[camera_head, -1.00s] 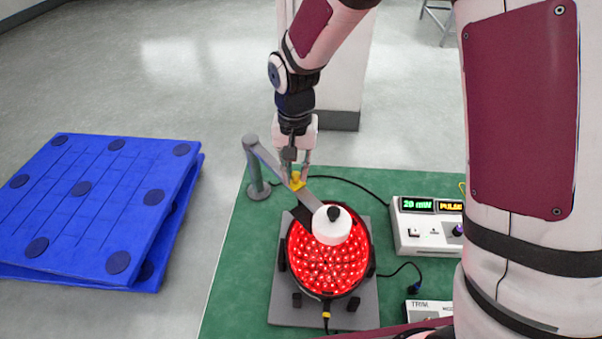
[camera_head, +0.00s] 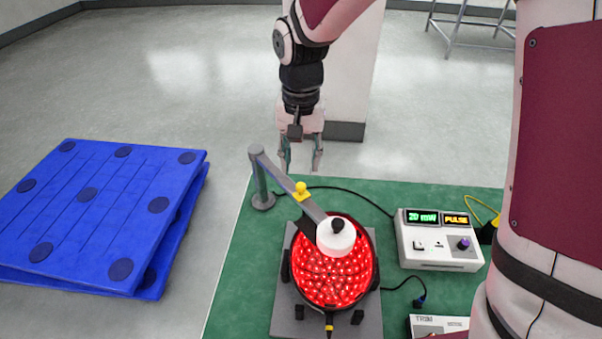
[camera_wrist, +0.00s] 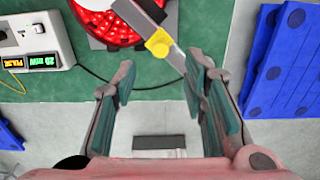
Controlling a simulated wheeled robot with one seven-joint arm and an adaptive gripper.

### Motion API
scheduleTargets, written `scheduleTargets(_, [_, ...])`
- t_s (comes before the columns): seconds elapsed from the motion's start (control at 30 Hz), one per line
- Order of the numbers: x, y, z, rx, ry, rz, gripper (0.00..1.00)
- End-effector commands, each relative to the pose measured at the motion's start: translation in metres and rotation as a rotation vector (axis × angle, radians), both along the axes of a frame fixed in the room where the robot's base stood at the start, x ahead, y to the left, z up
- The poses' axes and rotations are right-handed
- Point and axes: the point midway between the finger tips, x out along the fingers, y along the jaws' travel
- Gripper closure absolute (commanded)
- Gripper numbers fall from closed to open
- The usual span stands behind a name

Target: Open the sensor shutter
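A grey bar (camera_head: 278,172) runs from a post over a round dish of lit red lights (camera_head: 335,275). A white round sensor head (camera_head: 336,237) with a black knob sits at its end, over the dish. A yellow knob (camera_head: 301,191) stands on the bar; I cannot tell how far the shutter is open. My gripper (camera_head: 301,167) is open and empty behind the yellow knob, apart from it. In the wrist view the yellow knob (camera_wrist: 158,43) lies beyond the spread fingertips of my gripper (camera_wrist: 160,78). The sensor head is out of that view.
A control box (camera_head: 440,241) reading 20 mW and PULSE stands right of the dish, with cables across the green bench top (camera_head: 240,285). Another box (camera_head: 438,325) is at the front. A grey post (camera_head: 262,195) stands beyond the dish.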

Motion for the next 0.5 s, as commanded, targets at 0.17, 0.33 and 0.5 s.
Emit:
scheduleTargets(0.17, [0.000,0.000,0.032,0.000,-0.003,0.000,0.61])
scheduleTargets(0.33, [0.000,0.000,0.047,-0.001,0.000,0.000,0.61])
scheduleTargets(0.5, [0.000,0.000,0.051,-0.001,0.001,0.000,0.61])
